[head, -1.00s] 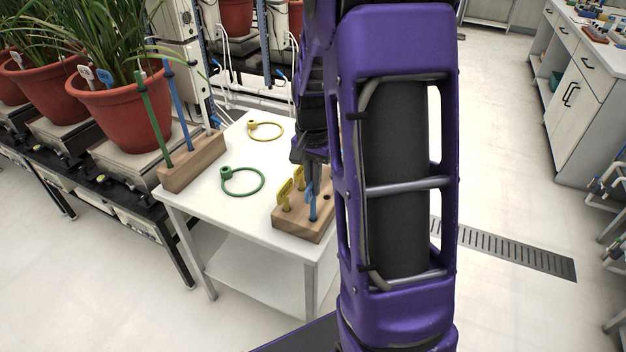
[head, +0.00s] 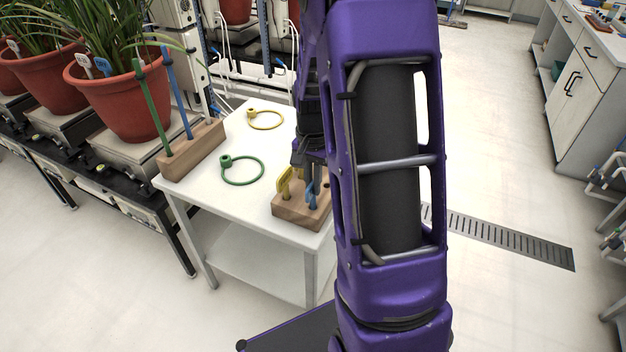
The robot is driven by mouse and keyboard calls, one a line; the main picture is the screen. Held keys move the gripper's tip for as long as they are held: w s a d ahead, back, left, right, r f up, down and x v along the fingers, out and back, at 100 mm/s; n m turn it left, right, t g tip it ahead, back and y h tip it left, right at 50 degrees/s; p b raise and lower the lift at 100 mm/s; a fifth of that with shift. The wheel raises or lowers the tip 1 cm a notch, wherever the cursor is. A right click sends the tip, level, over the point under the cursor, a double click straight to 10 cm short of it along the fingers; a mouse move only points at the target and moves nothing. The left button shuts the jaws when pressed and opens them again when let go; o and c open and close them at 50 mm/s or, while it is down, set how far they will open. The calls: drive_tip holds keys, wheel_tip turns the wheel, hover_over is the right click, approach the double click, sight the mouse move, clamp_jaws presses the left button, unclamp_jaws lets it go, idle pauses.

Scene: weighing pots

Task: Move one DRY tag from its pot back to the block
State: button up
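A wooden block (head: 290,212) stands on the white table near its front right corner. Yellow tags (head: 284,184) and a blue tag (head: 311,196) stand upright in it. My gripper (head: 315,178) is low over the block, close to the blue tag; my own arm hides much of it. I cannot tell whether its fingers are open or touching a tag. The nearest red pot (head: 118,105) holds a white tag (head: 85,66) and a blue-and-white tag (head: 103,67). The lettering on the tags is too small to read.
On the white table (head: 207,195) lie a green ring (head: 262,172) and a yellow ring (head: 281,121). The floor at right is open.

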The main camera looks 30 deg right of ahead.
drive_tip(key=o, duration=0.4)
wheel_tip(320, 180, up, 18)
drive_tip(key=p, duration=0.3)
drive_tip(key=shift+f, duration=0.25)
idle(0.4)
